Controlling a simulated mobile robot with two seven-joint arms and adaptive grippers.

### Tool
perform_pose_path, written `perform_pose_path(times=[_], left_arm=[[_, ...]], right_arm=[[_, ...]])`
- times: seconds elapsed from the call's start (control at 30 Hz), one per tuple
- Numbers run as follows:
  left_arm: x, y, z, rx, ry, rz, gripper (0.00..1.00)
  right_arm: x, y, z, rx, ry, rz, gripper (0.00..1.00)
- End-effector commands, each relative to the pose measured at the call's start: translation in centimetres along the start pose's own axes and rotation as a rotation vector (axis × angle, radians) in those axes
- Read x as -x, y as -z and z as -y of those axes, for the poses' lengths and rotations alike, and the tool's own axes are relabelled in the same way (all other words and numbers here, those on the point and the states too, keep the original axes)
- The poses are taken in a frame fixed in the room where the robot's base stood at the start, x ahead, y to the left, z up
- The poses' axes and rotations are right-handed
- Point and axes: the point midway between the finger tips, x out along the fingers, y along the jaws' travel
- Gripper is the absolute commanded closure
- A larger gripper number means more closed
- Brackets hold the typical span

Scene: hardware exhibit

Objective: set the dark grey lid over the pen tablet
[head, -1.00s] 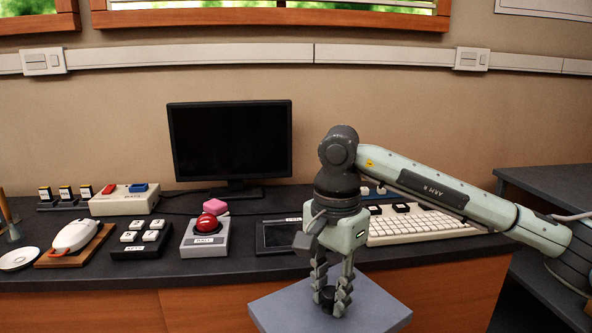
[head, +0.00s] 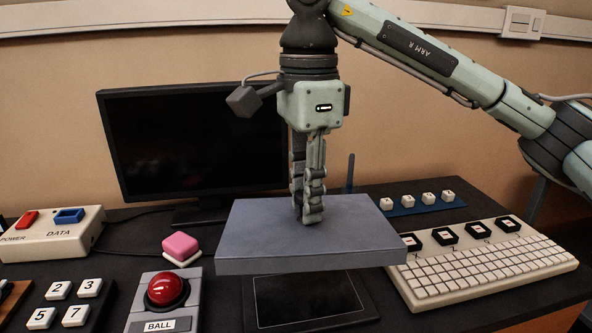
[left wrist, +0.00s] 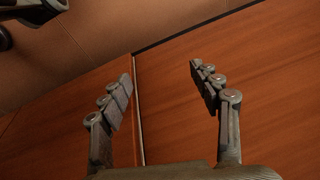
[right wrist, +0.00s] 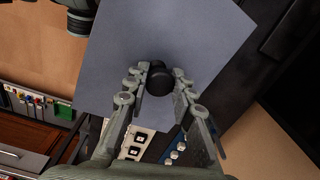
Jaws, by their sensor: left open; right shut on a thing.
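The dark grey lid (head: 262,238) is a flat slab held level above the desk. My right gripper (head: 308,212) is shut on its knob; the right wrist view shows the black knob (right wrist: 159,79) between the fingers (right wrist: 158,85) and the lid plate (right wrist: 200,35) beyond. The pen tablet (head: 305,298) lies flat on the desk below the lid. Its front part shows and its back part is hidden by the lid. A gap between lid and tablet seems to show. My left gripper (left wrist: 163,85) is open and empty, facing a wooden panel, and is outside the head view.
The keyboard (head: 480,268) stands close on the tablet's right. The red ball device (head: 165,292) and a pink block (head: 181,247) are on its left. A monitor (head: 190,140) stands behind.

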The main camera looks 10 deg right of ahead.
Motion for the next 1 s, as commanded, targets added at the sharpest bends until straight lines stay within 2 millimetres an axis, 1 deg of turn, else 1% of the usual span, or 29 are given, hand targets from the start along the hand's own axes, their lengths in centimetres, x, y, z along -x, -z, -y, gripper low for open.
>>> perform_pose_path(times=[0.03, 0.17, 0.27, 0.3, 0.4, 0.63, 0.9, 1.0], left_arm=[[-0.1, -0.6, -0.1, -0.001, -0.002, 0.008, 0.37], [-0.3, -1.5, -0.3, -0.001, -0.004, 0.024, 0.37], [-0.2, -1.4, -0.2, 0.002, -0.004, 0.027, 0.37], [0.1, -1.3, -0.2, 0.005, -0.005, 0.026, 0.37], [1.5, 0.0, -0.1, 0.017, -0.007, 0.007, 0.37], [3.2, 1.7, 0.0, 0.036, -0.012, -0.014, 0.37], [5.5, 2.8, 0.5, 0.033, 0.002, -0.026, 0.37], [6.4, 3.1, 0.8, 0.032, 0.009, -0.03, 0.37]], right_arm=[[0.2, 0.0, -0.1, -0.004, 0.001, 0.0, 1.0], [0.0, -0.1, -0.1, -0.009, 0.0, 0.0, 1.0], [-0.3, 0.0, -0.1, -0.008, 0.0, 0.0, 1.0], [-0.5, 0.0, -0.1, -0.008, 0.0, 0.0, 1.0], [-0.9, 0.0, -0.1, -0.008, 0.0, 0.0, 1.0], [-1.8, -0.1, -0.1, -0.007, 0.0, 0.0, 1.0], [-4.0, 0.0, -0.1, -0.007, -0.001, 0.0, 1.0], [-4.6, 0.0, -0.1, -0.007, -0.001, 0.0, 1.0]])
